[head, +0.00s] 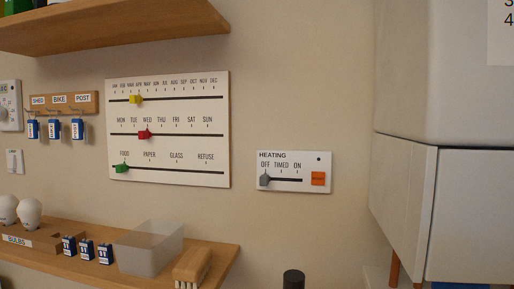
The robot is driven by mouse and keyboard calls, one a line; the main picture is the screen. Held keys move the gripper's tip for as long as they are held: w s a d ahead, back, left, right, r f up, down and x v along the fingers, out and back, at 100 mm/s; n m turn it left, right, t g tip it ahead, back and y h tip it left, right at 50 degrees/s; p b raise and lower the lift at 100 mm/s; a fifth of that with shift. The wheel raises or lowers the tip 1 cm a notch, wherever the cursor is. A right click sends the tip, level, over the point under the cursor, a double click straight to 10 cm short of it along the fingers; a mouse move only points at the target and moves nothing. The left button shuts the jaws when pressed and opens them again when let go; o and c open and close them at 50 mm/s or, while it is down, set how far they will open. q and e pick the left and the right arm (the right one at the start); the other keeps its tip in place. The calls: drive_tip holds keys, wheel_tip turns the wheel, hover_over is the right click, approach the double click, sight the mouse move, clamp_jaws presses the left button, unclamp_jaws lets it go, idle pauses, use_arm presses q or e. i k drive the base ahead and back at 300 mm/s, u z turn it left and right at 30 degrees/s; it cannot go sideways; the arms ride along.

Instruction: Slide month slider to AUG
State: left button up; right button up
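The white calendar panel (168,117) hangs on the wall left of centre in the head view, with three horizontal slots. The yellow month slider (136,99) sits on the top slot, below the MAR and APR labels. I cannot tell exactly which of those two it marks. The AUG label (174,82) is to its right, and the slot between is clear. The red slider (144,134) is near WED on the middle slot. The green slider (121,168) is near FOOD on the bottom slot. Neither of my grippers shows in this view.
A wooden shelf (120,29) juts out above the panel. A lower shelf (222,252) holds bulbs, blue-and-white boxes, a clear bin (150,247) and a brush. A heating panel (293,172) is to the right, then a white cabinet (445,210). Keys (54,129) hang at left.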

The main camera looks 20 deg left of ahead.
sight(134, 99)
drive_tip(key=u, duration=0.7)
drive_tip(key=k, duration=0.3)
drive_tip(key=u, duration=0.75)
drive_tip(key=i, duration=0.35)
drive_tip(key=z, duration=0.2)
